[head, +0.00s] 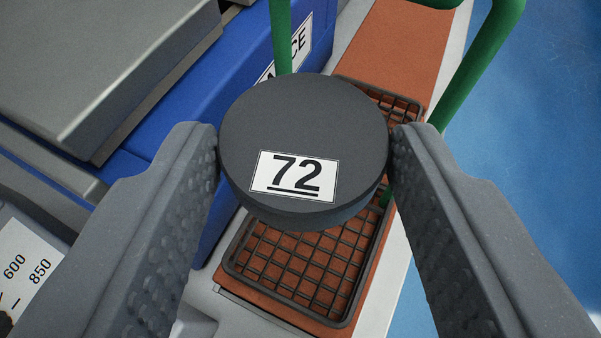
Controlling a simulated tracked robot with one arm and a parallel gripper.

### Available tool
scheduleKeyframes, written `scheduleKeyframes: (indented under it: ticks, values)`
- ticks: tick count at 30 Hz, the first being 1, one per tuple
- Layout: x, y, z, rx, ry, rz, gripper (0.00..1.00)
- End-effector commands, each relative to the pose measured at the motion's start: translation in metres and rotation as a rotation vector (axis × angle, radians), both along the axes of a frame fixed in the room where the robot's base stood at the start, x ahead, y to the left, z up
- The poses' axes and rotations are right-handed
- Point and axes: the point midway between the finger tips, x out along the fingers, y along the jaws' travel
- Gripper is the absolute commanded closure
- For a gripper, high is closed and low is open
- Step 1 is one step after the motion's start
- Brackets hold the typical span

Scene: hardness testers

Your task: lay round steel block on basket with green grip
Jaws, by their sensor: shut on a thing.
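My gripper (303,165) is shut on the round steel block (270,120), a dark grey disc with a white label reading 72. The block is held level between the two ridged grey fingers and touches both. Below it is a dark wire basket (345,322) on an orange-brown surface. The block hides the basket's middle and far left part. A green grip (472,75) rises at the basket, with one green bar at the right and another above the block. The block appears to be above the basket, apart from it.
A blue machine with a grey top (110,65) stands at the left, close to the basket. The orange-brown strip (395,45) continues beyond the basket. Blue floor (530,150) lies to the right.

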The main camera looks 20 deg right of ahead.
Motion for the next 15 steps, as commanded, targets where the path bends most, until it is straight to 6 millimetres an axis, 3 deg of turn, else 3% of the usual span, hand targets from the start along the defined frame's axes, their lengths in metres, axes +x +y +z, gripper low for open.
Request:
scheduleKeyframes:
  ticks: [15]
  values:
    - [0.0,0.0,-0.067,0.001,-0.001,0.001,0.84]
